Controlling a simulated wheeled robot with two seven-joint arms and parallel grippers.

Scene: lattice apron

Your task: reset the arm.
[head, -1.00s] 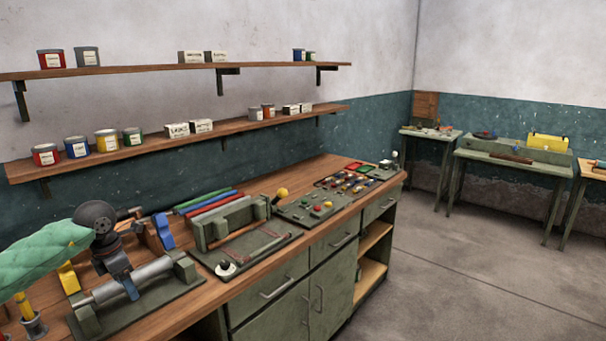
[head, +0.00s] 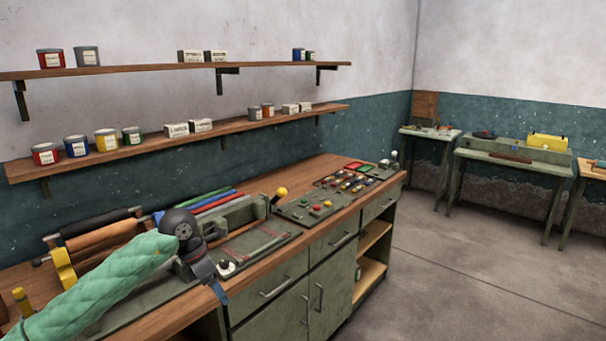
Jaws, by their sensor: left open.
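My left arm (head: 95,285), in a green quilted sleeve with a black wrist joint, reaches in from the lower left over the workbench. My left gripper (head: 219,291) is beyond the wrist, angled down near the bench's front edge. Its blue-grey finger shows against the drawer front, and nothing is seen held in it. The jaws are open. The wrist sits just left of the white knob (head: 226,267) and hides part of the bench fixtures behind it. My right gripper is not in view.
The wooden bench (head: 335,165) carries a panel with a yellow-knobbed lever (head: 281,192), coloured rods (head: 215,202) and an orange handle (head: 100,236). Two shelves (head: 230,122) with cans and boxes run along the wall. Open floor (head: 470,270) lies to the right.

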